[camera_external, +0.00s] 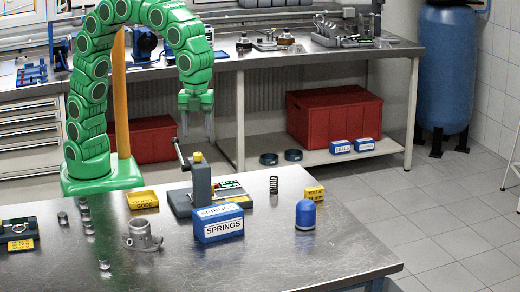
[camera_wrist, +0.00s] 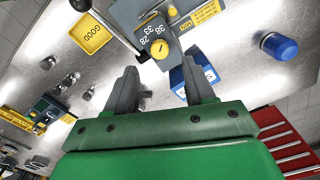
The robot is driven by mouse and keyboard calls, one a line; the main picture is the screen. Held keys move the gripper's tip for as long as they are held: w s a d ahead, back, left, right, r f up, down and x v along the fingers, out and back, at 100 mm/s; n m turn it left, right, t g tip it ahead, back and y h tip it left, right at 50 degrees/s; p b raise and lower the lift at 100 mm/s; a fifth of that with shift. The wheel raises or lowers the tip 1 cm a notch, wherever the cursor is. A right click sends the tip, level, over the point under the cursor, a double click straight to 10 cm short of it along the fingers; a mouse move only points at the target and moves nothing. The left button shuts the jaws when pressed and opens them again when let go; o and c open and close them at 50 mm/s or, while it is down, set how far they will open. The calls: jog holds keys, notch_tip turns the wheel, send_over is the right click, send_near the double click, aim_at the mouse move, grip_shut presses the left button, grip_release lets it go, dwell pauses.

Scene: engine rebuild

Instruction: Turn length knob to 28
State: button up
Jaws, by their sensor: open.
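The length knob (camera_wrist: 160,49) is a round yellow knob with a dark pointer mark. In the external view the yellow knob (camera_external: 198,157) tops the grey post of the spring tester (camera_external: 203,187) on the metal table. My gripper (camera_external: 196,132) points down above the tester, apart from the knob. Its fingers are open and empty. In the wrist view the knob lies just beyond the gap of my gripper (camera_wrist: 160,72).
A lever (camera_external: 180,153) rises left of the post. A blue SPRINGS box (camera_external: 218,224) stands in front of the tester. A yellow GOOD tray (camera_external: 142,200) is at left, a dark spring (camera_external: 273,185) and a blue cylinder (camera_external: 305,215) at right.

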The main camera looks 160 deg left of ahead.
aim_at(198, 154)
notch_tip(198, 154, down, 7)
jog(key=shift+r, duration=0.2)
grip_shut()
dwell(0.4)
